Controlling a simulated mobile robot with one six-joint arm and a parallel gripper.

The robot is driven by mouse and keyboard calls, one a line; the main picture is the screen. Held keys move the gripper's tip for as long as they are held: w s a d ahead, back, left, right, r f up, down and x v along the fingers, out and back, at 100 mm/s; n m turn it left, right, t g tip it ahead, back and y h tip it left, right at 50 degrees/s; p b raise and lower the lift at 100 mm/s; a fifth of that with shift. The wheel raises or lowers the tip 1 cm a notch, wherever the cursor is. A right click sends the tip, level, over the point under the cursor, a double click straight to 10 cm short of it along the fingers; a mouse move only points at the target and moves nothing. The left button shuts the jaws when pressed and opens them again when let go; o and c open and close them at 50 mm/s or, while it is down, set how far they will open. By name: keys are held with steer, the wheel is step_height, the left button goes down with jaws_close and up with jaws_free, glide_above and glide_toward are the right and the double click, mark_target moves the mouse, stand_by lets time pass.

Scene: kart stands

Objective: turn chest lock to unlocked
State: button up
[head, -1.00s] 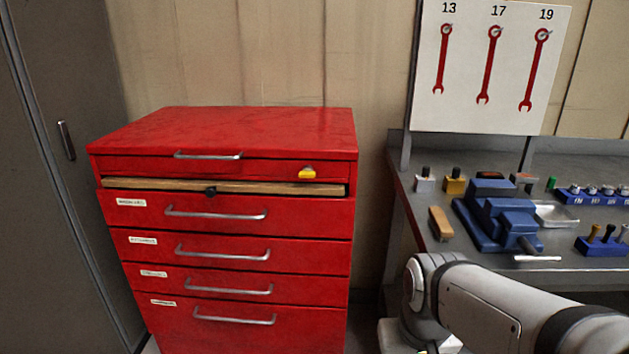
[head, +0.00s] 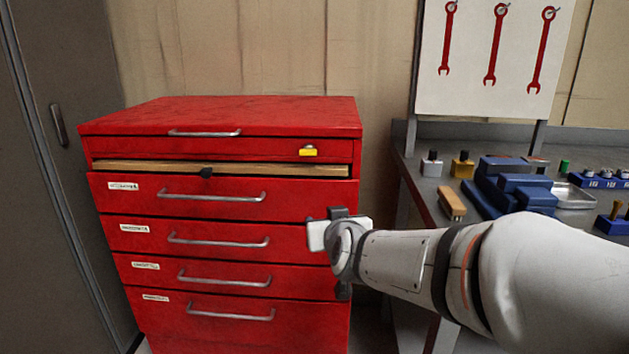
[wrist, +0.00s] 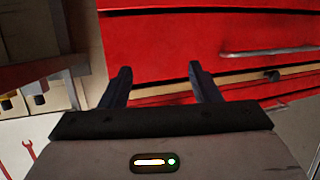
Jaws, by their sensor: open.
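The red tool chest (head: 225,280) stands left of the workbench in the head view, and part of its red front (wrist: 190,40) shows in the wrist view. The lock, with a yellow knob (head: 308,152), is at the right of its top drawer front; the knob lies about level. I cannot make out the lock in the wrist view. My gripper (wrist: 160,82) is open, with nothing between its fingers. In the head view it is in front of the chest's right edge, below the lock. Its fingertips are partly hidden there.
A wooden slat (head: 135,167) with a black knob (head: 206,173) lies under the top drawer. Drawer handles (head: 212,196) stick out from the front. A bench with a blue vise (head: 515,188) is at right, a grey cabinet (head: 40,200) at left. Floor between chest and bench is narrow.

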mark_target(308, 152)
steer(key=w+a+r+m+t+h+b, duration=0.1)
steer(key=w+r+t+b, duration=0.1)
steer(key=w+r, duration=0.1)
steer(key=w+a+r+m+t+h+b, duration=0.1)
steer(key=w+a+r+t+b, duration=0.1)
steer(key=w+r+t, duration=0.1)
steer(key=w+a+r+t+h+b, duration=0.1)
steer(key=w+r+t+b, duration=0.1)
steer(key=w+r+t, duration=0.1)
steer(key=shift+w+a+r+m+h, duration=0.35)
steer(key=shift+w+m+h, duration=0.05)
steer(key=shift+w, duration=0.1)
steer(key=shift+c, duration=0.4)
steer(key=c, duration=0.9)
